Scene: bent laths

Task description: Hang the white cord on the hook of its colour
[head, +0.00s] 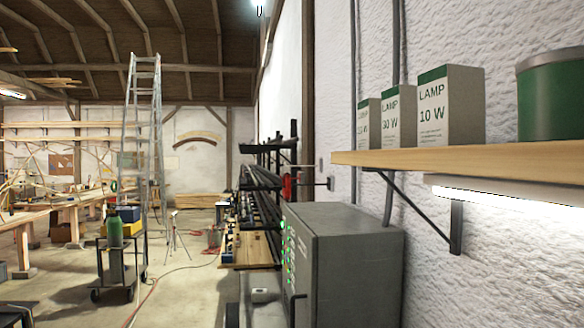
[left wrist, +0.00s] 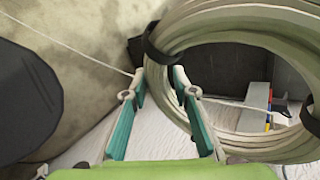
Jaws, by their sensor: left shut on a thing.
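A pale, greenish-white coil of cord (left wrist: 235,18) with black ties fills the upper right of the left wrist view. I take it for the white cord. My left gripper (left wrist: 158,73), with teal finger pads, is shut on the coil's left side, near a black tie. In the head view, small dark hook-like fittings (head: 331,184) stick out from the wall beyond the grey cabinet. A red thing (head: 287,187) hangs near them. No hook colour can be made out. Neither gripper shows in the head view.
A grey cabinet (head: 345,262) stands by the right wall. Above it juts a wooden shelf (head: 490,156) with lamp boxes (head: 446,105) and a green tin (head: 551,98). A dark rack (head: 258,200) stands farther along. Open floor (head: 185,285) lies left, beside a bottle cart (head: 115,262).

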